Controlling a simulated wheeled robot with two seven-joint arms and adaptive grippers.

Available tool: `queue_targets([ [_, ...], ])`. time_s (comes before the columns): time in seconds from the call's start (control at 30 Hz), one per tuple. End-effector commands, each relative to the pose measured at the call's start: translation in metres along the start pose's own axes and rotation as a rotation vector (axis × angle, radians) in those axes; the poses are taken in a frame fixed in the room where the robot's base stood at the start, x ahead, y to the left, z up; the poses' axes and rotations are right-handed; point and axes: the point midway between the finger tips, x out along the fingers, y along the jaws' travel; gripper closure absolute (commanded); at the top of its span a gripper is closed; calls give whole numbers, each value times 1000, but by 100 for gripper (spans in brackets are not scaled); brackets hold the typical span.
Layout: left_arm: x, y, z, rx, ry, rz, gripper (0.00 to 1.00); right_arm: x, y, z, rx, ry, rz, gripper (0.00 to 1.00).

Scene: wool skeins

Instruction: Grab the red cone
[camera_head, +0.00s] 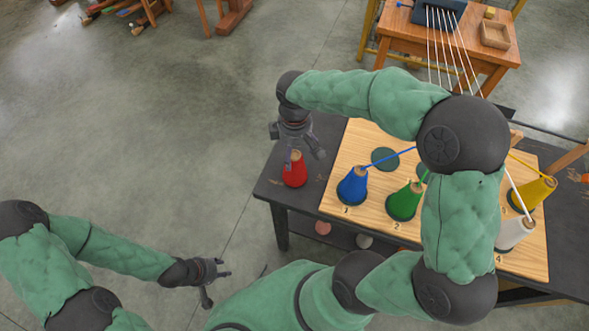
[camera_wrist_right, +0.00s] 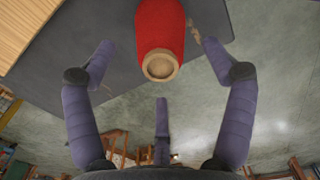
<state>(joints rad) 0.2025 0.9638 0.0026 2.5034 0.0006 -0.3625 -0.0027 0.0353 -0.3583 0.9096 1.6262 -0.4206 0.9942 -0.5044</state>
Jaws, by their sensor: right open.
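The red cone (camera_head: 294,173) stands upright on the dark table top, left of the wooden board. In the right wrist view the red cone (camera_wrist_right: 160,32) is at the top centre, its tan tip toward the camera. My right gripper (camera_head: 296,148) is just above the cone in the head view. In the right wrist view its fingers (camera_wrist_right: 160,72) are spread open around the cone's tip, with gaps showing on both sides. My left gripper (camera_head: 212,280) is low at the left, away from the table, with its fingers apart and nothing between them.
Blue (camera_head: 352,187), green (camera_head: 404,203), yellow (camera_head: 532,194) and white (camera_head: 514,234) cones stand on the wooden board (camera_head: 343,160), with yarn running from them. My right arm covers part of the board. A small wooden table (camera_head: 400,30) stands behind.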

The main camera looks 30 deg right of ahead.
Motion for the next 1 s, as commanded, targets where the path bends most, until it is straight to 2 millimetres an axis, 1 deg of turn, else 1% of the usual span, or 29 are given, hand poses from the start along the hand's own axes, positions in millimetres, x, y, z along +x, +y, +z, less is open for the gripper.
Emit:
queue_targets([
  [0.13, 9, -3, 0, 0, 0, 0, 60, 15, -1, 1, 0, -1, 0, 16],
  [0.27, 20, -7, -1, 0, 0, 0, 60, 35, -2, 2, 0, 0, 0, 16],
  [0.37, 24, -8, -1, 0, 0, 0, 60, 46, -1, 1, 0, -1, 0, 16],
  [0.47, 24, -9, -1, 0, 0, 0, 60, 50, -1, 1, 0, 0, 1, 16],
  [0.63, 23, -8, -1, 0, 0, 0, 60, 49, -1, 1, 0, 1, 1, 16],
  [0.67, 23, -8, -1, 0, 0, 0, 60, 49, -1, 1, 0, 0, 1, 22],
  [0.7, 23, -8, -1, 0, 0, 0, 60, 49, -1, 1, 0, 0, 1, 33],
  [0.77, 23, -8, -1, 0, 0, 0, 60, 49, -1, 1, 0, 0, 1, 50],
  [0.8, 23, -8, -1, 0, 0, 0, 60, 49, -1, 1, -1, 0, 1, 61],
  [0.87, 23, -8, -1, 0, 1, 0, 60, 49, -1, 1, -1, 0, 1, 78],
  [0.9, 23, -8, -1, 0, 1, 0, 60, 49, -1, 1, -1, 0, 0, 84],
  [1.0, 23, -8, -1, 0, 0, 0, 60, 49, -1, 1, 0, 0, 1, 84],
])
